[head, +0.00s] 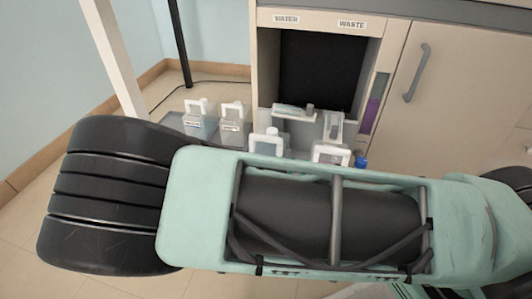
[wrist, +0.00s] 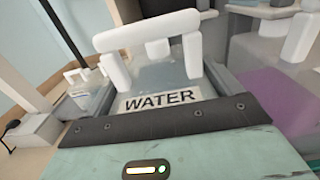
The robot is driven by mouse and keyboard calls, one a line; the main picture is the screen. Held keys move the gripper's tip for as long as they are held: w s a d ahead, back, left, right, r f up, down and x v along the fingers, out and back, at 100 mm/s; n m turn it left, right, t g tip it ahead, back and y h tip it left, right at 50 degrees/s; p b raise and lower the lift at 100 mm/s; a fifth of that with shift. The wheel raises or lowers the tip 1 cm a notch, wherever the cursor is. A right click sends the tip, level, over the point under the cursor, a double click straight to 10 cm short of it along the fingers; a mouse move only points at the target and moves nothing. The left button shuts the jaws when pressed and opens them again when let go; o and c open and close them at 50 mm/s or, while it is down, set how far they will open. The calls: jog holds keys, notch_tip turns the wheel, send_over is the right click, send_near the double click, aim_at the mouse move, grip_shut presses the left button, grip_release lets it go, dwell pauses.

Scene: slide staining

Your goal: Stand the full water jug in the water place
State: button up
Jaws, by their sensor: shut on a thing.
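The water jug (wrist: 160,78), a clear box with a white handle and a WATER label, is right in front of my gripper (wrist: 152,122) in the wrist view. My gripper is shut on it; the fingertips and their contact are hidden. The jug appears tilted in that view. In the head view a jug with a white handle (head: 267,142), apparently the same one, shows above my arm, outside the cabinet. The water place is the left side of the dark cabinet opening (head: 310,70), under the WATER sign (head: 286,19); its floor is partly hidden.
Two similar jugs (head: 198,120) (head: 232,122) stand left of the cabinet. Another white-handled jug (head: 330,152) is right of the held one, with a blue cap (head: 361,160) beside it. A further jug (head: 333,125) stands at the opening's right. The cabinet door (head: 450,90) is at right.

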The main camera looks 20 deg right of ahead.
jog(key=o, duration=1.8)
jog(key=shift+f, duration=0.1)
jog(key=shift+c, duration=0.2)
jog(key=p+v, duration=0.7)
jog(key=v, duration=0.5)
jog(key=s+d+r+m+g, duration=0.4)
jog(key=s+r+m+g, duration=0.3)
jog(key=m+g, duration=0.4)
jog(key=s+a+r+m+g+y, duration=0.1)
jog(key=s+r+m+y, duration=0.4)
jog(key=r, duration=0.3)
jog(key=s+a+r+m+g+y, duration=0.2)
jog(key=s+r+m+y, duration=0.3)
jog(key=r+y, duration=0.1)
jog(key=shift+r+g, duration=0.3)
jog(key=shift+r, duration=0.55)
jog(key=shift+a, duration=0.1)
